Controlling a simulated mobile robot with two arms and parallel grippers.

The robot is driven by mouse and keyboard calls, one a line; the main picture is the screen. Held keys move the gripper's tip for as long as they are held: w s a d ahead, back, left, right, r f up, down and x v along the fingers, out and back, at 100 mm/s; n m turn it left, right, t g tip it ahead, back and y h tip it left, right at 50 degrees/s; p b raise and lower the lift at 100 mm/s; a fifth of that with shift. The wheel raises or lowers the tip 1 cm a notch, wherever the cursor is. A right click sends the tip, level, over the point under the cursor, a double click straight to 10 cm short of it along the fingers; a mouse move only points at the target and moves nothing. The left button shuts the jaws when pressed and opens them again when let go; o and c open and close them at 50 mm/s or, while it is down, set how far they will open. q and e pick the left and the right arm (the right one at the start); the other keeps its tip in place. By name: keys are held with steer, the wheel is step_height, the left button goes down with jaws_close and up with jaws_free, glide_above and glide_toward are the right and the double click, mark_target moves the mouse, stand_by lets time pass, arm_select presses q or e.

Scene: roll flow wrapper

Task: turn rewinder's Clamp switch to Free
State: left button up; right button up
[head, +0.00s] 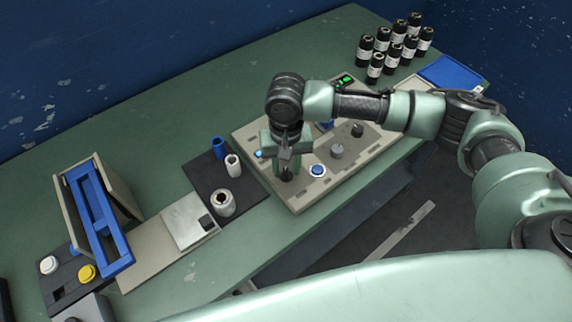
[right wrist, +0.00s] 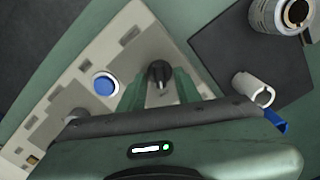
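The beige rewinder panel (head: 307,195) sits on the green table under my right arm. A dark rotary switch (right wrist: 160,74) with a light pointer mark shows in the right wrist view. Its label cannot be read, so I cannot tell which setting it points to. My right gripper (head: 286,168) points down over this switch near the panel's left end. In the right wrist view its green fingers (right wrist: 158,90) are apart, one on each side of the switch. I cannot tell whether they touch it. My left gripper is not in view.
A blue button (head: 317,170) and two grey knobs (head: 336,151) (head: 357,130) are right of the gripper. A black mat (head: 202,174) with rolls lies left. Several dark bottles (head: 376,67) stand at the back, by a blue tray (head: 452,71).

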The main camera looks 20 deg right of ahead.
jaws_close()
steer(key=shift+r+n+p, duration=0.2)
steer(key=shift+n+p, duration=0.2)
steer(key=shift+p, duration=0.3)
steer(key=n+p, duration=0.4)
steer(key=p, duration=0.2)
steer(key=shift+a+r+n, duration=0.1)
steer(key=shift+n, duration=0.2)
steer(key=n+p, duration=0.2)
steer(key=n, duration=0.1)
steer(key=shift+a+p, duration=0.1)
steer(key=shift+p, duration=0.25)
steer(key=shift+f+n+p, duration=0.2)
steer(key=shift+n+p, duration=0.6)
steer(key=shift+n, duration=0.9)
